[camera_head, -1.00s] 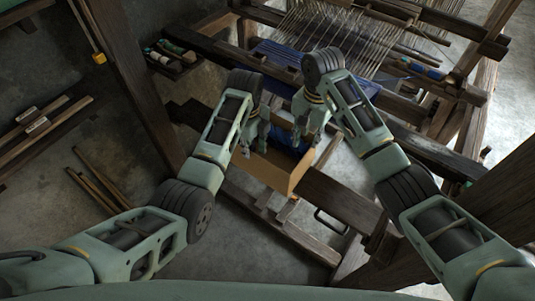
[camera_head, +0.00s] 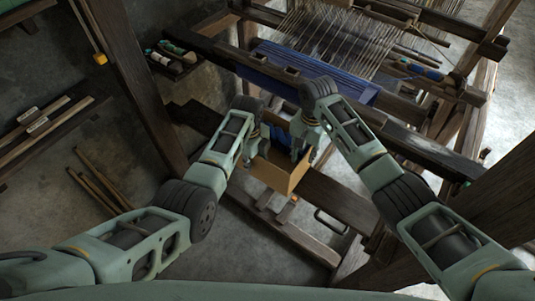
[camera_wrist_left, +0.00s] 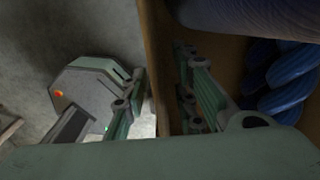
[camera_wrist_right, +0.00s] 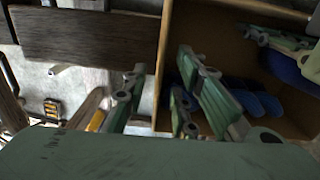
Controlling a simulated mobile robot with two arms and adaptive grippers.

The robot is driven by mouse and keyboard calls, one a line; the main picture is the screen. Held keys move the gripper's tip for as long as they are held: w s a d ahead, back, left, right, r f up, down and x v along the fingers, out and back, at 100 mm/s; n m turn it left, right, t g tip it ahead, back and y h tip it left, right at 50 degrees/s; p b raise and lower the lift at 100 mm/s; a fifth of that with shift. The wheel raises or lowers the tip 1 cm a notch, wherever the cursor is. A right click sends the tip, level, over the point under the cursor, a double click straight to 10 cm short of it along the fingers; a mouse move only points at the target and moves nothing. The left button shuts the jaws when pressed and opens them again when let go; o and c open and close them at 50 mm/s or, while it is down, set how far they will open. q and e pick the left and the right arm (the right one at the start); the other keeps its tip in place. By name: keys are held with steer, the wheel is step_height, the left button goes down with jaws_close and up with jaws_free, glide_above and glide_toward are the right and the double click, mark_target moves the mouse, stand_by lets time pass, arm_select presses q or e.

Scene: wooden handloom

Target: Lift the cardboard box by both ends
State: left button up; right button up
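The open cardboard box (camera_head: 278,176) stands low in front of the loom in the head view, with blue yarn (camera_wrist_left: 290,82) inside. My left gripper (camera_head: 254,152) is at the box's left end. In the left wrist view its open fingers (camera_wrist_left: 163,78) straddle a box wall (camera_wrist_left: 158,35), one outside and one inside. My right gripper (camera_head: 302,150) is at the right end. In the right wrist view its open fingers (camera_wrist_right: 160,75) also straddle a wall (camera_wrist_right: 166,40), with a gap on the outer side. The grippers partly hide the box in the head view.
The wooden loom with blue cloth (camera_head: 290,66) and warp threads (camera_head: 335,38) stands behind the box. Dark beams (camera_head: 345,199) lie close to the right. A thick post (camera_head: 135,85) stands at left. A tray of spools (camera_head: 175,58) sits at back left.

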arm_select(q)
steer(key=shift+f, duration=0.15)
arm_select(e)
steer(key=shift+f, duration=0.15)
arm_select(q)
steer(key=shift+c, duration=0.4)
arm_select(e)
steer(key=shift+c, duration=0.4)
arm_select(q)
jaws_close()
arm_select(e)
jaws_close()
